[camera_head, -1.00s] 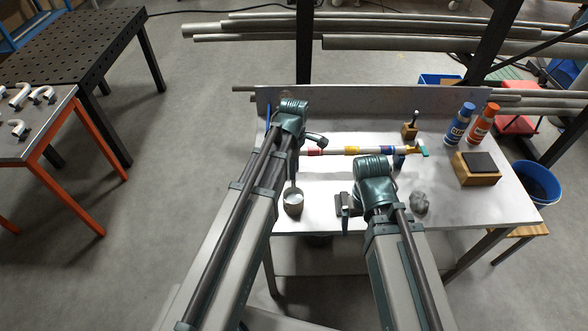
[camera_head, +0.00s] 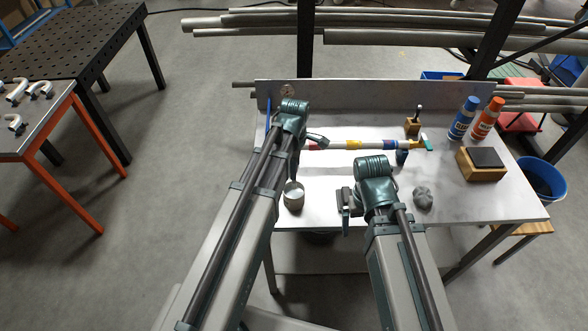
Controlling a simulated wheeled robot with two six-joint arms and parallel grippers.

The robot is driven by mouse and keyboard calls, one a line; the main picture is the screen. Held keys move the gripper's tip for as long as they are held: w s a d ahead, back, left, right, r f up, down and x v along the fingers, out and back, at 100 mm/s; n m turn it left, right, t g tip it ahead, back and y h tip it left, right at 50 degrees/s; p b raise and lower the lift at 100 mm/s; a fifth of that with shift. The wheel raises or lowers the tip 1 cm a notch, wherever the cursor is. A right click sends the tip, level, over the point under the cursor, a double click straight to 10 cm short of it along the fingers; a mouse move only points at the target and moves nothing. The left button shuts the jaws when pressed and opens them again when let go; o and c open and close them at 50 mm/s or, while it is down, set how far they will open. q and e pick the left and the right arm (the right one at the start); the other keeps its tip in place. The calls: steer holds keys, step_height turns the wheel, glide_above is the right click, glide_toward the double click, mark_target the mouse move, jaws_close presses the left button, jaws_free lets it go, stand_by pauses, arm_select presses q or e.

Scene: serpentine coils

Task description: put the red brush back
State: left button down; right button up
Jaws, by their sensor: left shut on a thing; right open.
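My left gripper (camera_head: 316,138) is over the back left part of the table. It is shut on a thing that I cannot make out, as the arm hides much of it. No red brush can be clearly told in this view. A metal cup (camera_head: 293,198) stands below the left wrist. A light tube with red, yellow and blue bands (camera_head: 375,146) lies across the table, its left end close to the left gripper. My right gripper (camera_head: 346,212) is open and apparently empty near the front edge, to the right of the cup.
Blue (camera_head: 462,119) and orange (camera_head: 486,119) bottles stand at the back right. A wooden block with a dark top (camera_head: 482,165) stands right, a grey lump (camera_head: 423,198) near the front edge. A small wooden holder (camera_head: 412,127) stands behind the tube. A low panel (camera_head: 370,95) closes the back.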

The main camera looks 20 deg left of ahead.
mark_target(294, 182)
arm_select(q)
steer(key=shift+f, duration=0.25)
steer(key=shift+f+b, duration=3.45)
steer(key=shift+b, duration=0.15)
steer(key=shift+f+b, duration=0.35)
steer(key=shift+b, duration=0.05)
steer(key=c, duration=0.7)
jaws_free()
step_height(294, 182, up, 14)
steer(key=p, duration=1.4)
steer(key=shift+f, duration=0.15)
